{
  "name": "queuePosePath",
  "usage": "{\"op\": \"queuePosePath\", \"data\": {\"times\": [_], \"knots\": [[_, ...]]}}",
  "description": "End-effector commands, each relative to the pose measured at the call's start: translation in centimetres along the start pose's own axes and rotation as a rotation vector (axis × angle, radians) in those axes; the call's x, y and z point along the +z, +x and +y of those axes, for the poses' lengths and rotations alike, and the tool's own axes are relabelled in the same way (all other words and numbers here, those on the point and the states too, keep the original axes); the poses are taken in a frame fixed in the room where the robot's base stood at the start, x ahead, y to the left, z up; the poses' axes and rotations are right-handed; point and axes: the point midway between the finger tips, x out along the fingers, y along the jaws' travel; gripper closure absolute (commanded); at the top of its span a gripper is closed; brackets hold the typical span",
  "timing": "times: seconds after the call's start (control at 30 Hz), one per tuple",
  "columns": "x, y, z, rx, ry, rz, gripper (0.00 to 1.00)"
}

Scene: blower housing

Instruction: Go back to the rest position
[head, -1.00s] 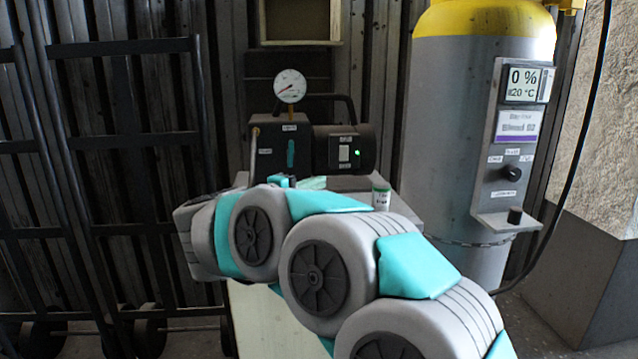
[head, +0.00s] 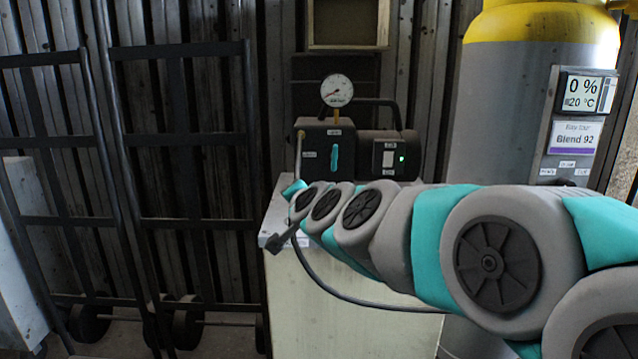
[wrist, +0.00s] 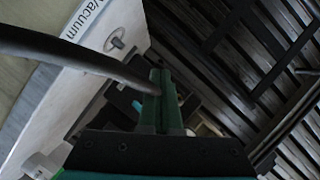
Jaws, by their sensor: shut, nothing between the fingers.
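My arm reaches across the head view from the right to the front of a pale cabinet (head: 375,330). Its far end is small there, and I cannot make out the fingers clearly. In the wrist view my gripper (wrist: 159,78) shows two green fingers that are shut together with nothing between them. A dark hose or cable crosses that view from the left close to the fingers; whether it touches them I cannot tell.
A black pump unit (head: 317,150) with a round gauge (head: 337,90) stands on the cabinet. A grey tank (head: 500,110) with a yellow top is on the right. Hand trucks (head: 185,139) lean on the wall at left. A dark cable (head: 345,296) hangs across the cabinet front.

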Motion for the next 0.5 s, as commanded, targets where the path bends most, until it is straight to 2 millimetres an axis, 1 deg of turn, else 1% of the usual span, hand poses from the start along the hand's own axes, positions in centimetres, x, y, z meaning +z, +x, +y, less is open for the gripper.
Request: {"op": "queuePosePath", "data": {"times": [0.03, 0.07, 0.1, 0.17, 0.2, 0.27, 0.3, 0.37, 0.4, 0.47, 0.5], "knots": [[1.4, -1.2, 1.4, 0.026, -0.055, -0.069, 1.0], [2.4, -2.0, 2.2, 0.043, -0.092, -0.116, 1.0], [3.7, -3.2, 3.5, 0.068, -0.14, -0.18, 1.0], [5.6, -5.1, 5.8, 0.114, -0.208, -0.274, 1.0], [6.8, -6.5, 7.6, 0.149, -0.251, -0.338, 1.0], [8.6, -9.0, 10.4, 0.208, -0.311, -0.436, 1.0], [9.6, -10.8, 12.3, 0.25, -0.347, -0.498, 1.0], [10.9, -13.5, 15.2, 0.315, -0.394, -0.589, 1.0], [11.5, -15.4, 17.1, 0.359, -0.421, -0.645, 1.0], [12.4, -18.5, 19.9, 0.429, -0.455, -0.73, 1.0], [12.9, -20.5, 21.6, 0.476, -0.472, -0.785, 1.0]]}}
